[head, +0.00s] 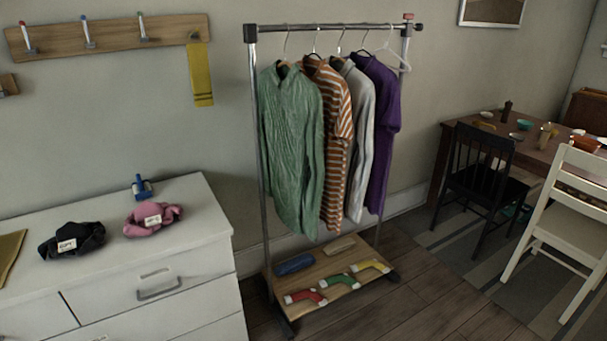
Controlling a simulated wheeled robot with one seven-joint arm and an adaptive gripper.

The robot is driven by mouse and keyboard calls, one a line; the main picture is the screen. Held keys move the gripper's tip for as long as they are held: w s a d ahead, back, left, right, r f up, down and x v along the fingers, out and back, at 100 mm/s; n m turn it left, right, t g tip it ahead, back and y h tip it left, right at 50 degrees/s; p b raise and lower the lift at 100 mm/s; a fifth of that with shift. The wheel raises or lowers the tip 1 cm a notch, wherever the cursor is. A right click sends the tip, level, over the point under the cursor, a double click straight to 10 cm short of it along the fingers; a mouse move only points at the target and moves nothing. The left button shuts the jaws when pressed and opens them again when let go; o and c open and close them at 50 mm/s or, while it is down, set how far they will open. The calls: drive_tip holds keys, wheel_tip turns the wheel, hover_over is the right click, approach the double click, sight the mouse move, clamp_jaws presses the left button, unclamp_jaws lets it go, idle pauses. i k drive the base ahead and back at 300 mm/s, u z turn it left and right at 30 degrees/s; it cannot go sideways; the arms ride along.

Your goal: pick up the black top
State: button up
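The black top (88,236) lies crumpled on the white dresser (190,222) at the left of the head view, with a small pale label on it. A pink crumpled garment (163,226), also with a pale label, lies just to its right, apart from it. My gripper is not visible in this view.
A blue object (142,188) stands behind the pink garment, and a mustard cloth (10,252) lies at the dresser's left. A clothes rack (262,180) with several garments stands right of the dresser. Chairs (482,180) and a table (452,148) are farther right. Bare floor (425,290) lies in front.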

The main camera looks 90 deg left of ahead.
sight(73, 239)
drive_tip(key=u, duration=4.25)
drive_tip(key=k, duration=0.6)
drive_tip(key=u, duration=0.65)
drive_tip(key=i, duration=1.45)
drive_tip(key=z, duration=0.5)
